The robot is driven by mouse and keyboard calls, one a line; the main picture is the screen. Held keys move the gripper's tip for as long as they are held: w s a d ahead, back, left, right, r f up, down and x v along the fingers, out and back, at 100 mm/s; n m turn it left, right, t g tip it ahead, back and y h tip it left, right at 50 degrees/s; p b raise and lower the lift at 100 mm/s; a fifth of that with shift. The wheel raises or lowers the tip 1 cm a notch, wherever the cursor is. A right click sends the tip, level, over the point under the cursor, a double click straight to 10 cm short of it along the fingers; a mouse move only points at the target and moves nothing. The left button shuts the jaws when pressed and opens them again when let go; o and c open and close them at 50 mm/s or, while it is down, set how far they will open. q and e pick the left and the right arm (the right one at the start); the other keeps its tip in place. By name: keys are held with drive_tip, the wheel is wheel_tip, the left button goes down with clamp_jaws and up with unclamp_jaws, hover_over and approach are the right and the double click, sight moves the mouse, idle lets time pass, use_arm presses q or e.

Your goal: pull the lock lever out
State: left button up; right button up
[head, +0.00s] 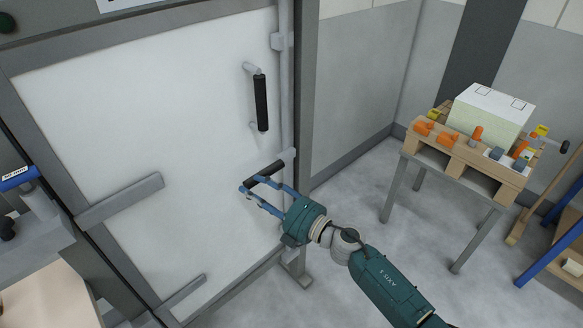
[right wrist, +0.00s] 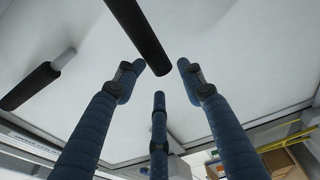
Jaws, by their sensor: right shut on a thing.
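The lock lever (head: 266,172) is a black grip that slants down to the left from a grey joint on the vertical grey rod (head: 287,90) at the panel's right edge. In the right wrist view the black bar of the lever (right wrist: 140,35) comes down from the top, its end between the fingertips. My right gripper (head: 260,187) is at the lever's lower left end, its blue fingers shut on it. The fingers also show in the right wrist view (right wrist: 158,85). My left gripper is not in view.
A black upright handle (head: 261,102) is on the white panel (head: 130,110) above the lever; grey brackets (head: 122,200) cross the panel lower left. A wooden pallet stand (head: 455,155) with a pale box (head: 490,115) and orange parts stands right. Grey floor (head: 345,205) between is clear.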

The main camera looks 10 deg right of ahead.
drive_tip(key=shift+s+a+f, duration=0.2)
drive_tip(key=shift+s+f, duration=0.1)
drive_tip(key=c, duration=0.5)
drive_tip(key=shift+f, duration=0.1)
drive_tip(key=shift+c, duration=0.3)
drive_tip(key=shift+s+f, duration=0.1)
drive_tip(key=shift+s+d+f, duration=0.1)
drive_tip(key=shift+d, duration=0.1)
clamp_jaws()
drive_tip(key=o, duration=0.8)
unclamp_jaws()
drive_tip(key=shift+a, duration=0.1)
drive_tip(key=shift+o, duration=0.9)
drive_tip(key=shift+w+r, duration=0.25)
drive_tip(key=shift+r, duration=0.05)
drive_tip(key=shift+d, duration=0.2)
